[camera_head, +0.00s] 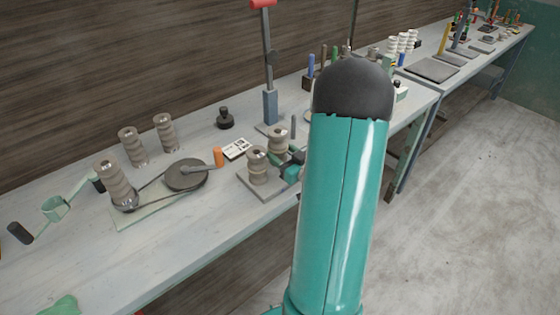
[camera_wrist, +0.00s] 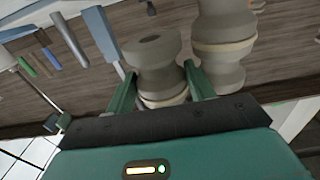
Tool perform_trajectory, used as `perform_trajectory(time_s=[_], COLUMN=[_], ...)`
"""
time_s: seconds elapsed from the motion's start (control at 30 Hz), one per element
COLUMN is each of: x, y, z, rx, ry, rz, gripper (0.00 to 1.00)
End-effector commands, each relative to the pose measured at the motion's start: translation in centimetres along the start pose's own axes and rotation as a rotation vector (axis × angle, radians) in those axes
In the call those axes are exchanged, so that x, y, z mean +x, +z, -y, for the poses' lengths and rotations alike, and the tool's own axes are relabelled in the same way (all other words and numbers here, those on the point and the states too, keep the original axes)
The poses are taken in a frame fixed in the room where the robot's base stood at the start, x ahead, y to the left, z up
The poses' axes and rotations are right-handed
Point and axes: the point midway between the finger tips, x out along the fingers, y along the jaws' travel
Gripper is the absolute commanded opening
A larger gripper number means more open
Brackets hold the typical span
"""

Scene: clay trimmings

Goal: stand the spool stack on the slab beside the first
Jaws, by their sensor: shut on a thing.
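The grey slab (camera_head: 268,194) lies on the bench in the head view. One grey-brown spool stack (camera_head: 258,166) stands upright on its near part. A second spool stack (camera_head: 279,140) is just behind it, to the right, and looks upright. My gripper (camera_head: 288,161), coming from the right, is at this rear stack, partly hidden by my arm. In the wrist view my gripper (camera_wrist: 160,90) has its two green fingers on either side of the held spool stack (camera_wrist: 154,72). The other stack (camera_wrist: 224,45) is close on its right. I cannot tell whether the held stack's base touches the slab.
A blue-based lever press (camera_head: 270,105) stands behind the slab. A dark wheel (camera_head: 186,174) with an orange knob, a white card (camera_head: 235,149) and several more spool stacks (camera_head: 132,146) are to the left. Tool holders and a second bench lie beyond my arm.

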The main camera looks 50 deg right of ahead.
Motion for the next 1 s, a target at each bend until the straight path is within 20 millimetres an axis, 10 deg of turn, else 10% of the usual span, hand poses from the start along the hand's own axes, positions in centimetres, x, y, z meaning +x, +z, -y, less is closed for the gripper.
perform_trajectory(time_s=[0.83, 0.87, 1.0], x=[1.0, 0.9, 0.9], y=[4.3, 4.3, 4.3], z=[-0.2, -0.2, -0.2], rx=[-0.001, 0.000, 0.000], ry=[0.000, 0.000, 0.000], rz=[-0.004, -0.002, -0.002], gripper=[0.24, 0.60, 0.63])
